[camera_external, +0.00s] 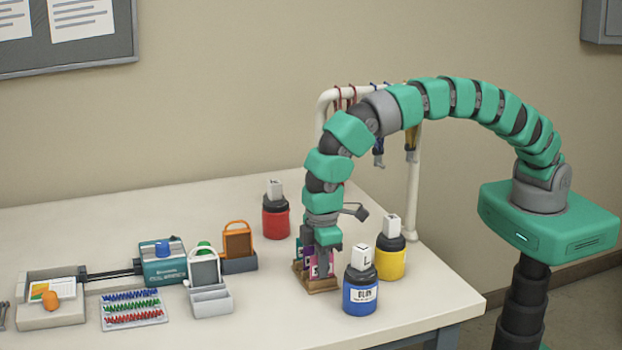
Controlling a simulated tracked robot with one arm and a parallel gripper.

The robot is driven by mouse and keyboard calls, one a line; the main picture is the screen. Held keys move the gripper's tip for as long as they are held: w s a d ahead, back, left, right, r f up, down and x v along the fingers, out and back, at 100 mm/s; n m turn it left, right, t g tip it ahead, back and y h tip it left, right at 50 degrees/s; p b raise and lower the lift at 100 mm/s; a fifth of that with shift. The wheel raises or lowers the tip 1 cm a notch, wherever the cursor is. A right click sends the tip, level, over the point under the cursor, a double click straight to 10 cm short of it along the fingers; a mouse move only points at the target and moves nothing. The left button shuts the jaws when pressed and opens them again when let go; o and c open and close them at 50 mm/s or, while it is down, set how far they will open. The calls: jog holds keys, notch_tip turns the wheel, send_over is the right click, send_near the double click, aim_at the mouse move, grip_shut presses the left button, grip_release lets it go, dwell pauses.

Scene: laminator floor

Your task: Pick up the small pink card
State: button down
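A small wooden holder (322,288) stands on the table, left of the blue jar. Pink or magenta cards (313,268) with pale markings stand upright in it; I cannot tell how many there are or which is the small one. My arm arches over from the right, and my gripper (318,262) points straight down at the holder, among or just in front of the cards. Its fingers are dark and small here and partly cover the cards. Whether they are open or closed on a card cannot be made out.
Blue (361,297), yellow (391,262) and red (275,222) jars with white block tops stand close around the holder. A white pipe rack (413,190) rises behind. Orange (238,246) and grey (207,283) stands and a teal machine (164,268) sit left. The table's back left is clear.

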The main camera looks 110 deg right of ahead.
jog(key=shift+r, duration=0.1)
notch_tip(320, 180, up, 28)
jog(key=p, duration=0.7)
jog(key=shift+p, duration=0.3)
